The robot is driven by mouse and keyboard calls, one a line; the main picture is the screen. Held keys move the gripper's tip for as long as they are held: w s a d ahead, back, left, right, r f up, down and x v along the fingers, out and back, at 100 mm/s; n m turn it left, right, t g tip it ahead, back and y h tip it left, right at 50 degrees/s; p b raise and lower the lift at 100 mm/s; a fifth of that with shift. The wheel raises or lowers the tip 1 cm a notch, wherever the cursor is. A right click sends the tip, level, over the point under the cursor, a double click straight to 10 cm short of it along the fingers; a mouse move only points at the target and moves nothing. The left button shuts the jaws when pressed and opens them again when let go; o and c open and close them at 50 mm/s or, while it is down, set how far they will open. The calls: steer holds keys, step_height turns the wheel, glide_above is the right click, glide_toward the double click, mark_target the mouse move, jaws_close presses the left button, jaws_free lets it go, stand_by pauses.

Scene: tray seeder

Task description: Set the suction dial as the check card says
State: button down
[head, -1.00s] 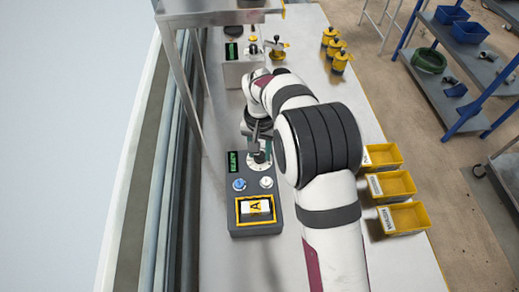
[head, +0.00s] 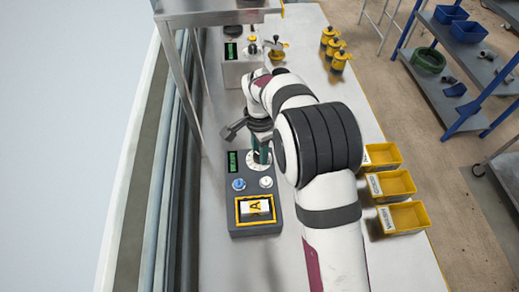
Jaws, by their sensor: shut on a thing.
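The suction dial (head: 252,163) is a round white-marked disc on a dark grey control box (head: 234,215). My gripper (head: 261,151) is down over the dial from behind and is shut on its knob; the knob and fingertips are mostly hidden by the gripper and arm. The dial's pointer position cannot be read.
A blue button (head: 239,184) and a white button (head: 266,182) sit between dial and card. Yellow bins (head: 406,217) line the right edge. Several yellow pots (head: 338,62) and a second grey unit (head: 236,73) stand at the back. A metal frame post rises at left.

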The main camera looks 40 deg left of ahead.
steer(key=shift+m, duration=0.6)
steer(key=c, duration=0.5)
jaws_free()
step_height(320, 180, up, 16)
